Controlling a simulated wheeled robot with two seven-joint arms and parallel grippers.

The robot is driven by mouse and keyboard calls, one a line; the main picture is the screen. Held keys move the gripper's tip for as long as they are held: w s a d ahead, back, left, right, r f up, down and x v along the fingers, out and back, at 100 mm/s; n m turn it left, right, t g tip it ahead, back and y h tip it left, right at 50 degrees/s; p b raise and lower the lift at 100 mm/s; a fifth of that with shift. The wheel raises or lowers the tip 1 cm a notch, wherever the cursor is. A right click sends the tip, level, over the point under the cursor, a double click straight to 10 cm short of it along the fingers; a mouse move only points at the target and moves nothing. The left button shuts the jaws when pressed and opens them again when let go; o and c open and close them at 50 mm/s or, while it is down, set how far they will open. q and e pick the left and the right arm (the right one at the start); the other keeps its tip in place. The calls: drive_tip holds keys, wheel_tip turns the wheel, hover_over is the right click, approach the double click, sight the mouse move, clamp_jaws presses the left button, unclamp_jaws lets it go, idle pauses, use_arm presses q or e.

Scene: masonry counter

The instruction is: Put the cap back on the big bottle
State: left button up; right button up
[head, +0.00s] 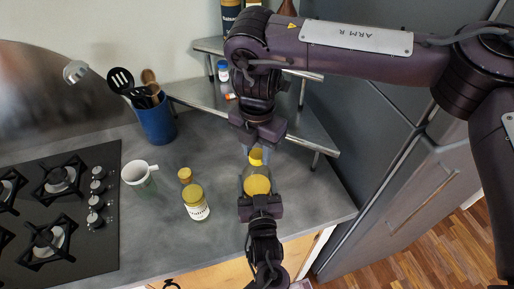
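The big bottle (257,184), clear with yellow contents, is upright near the counter's front edge. My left gripper (259,198) reaches in from the bottom of the head view, with its fingers around the bottle's lower part. The yellow cap (256,157) shows at the top of the bottle. My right gripper (257,149) points down from above, its fingers on both sides of the cap. Whether the cap touches the neck or sits slightly above it is hard to tell, since the fingers partly hide it.
Further left are a white-and-green mug (139,176), a blue utensil pot (156,124) and a gas hob (60,215). A metal shelf (205,95) with small containers stands behind. The counter's right edge is close.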

drive_tip(key=o, duration=0.4)
drive_tip(key=shift+r, duration=2.25)
drive_tip(key=shift+c, duration=0.2)
drive_tip(key=n, duration=0.1)
drive_tip(key=r+n, duration=0.1)
drive_tip(key=n, duration=0.1)
drive_tip(key=r+n, duration=0.1)
drive_tip(key=n, duration=0.2)
drive_tip(key=r+n, duration=0.1)
drive_tip(key=n, duration=0.3)
drive_tip(key=shift+r, duration=0.25)
drive_tip(key=shift+f, duration=0.1)
drive_tip(key=shift+f, duration=3.9)
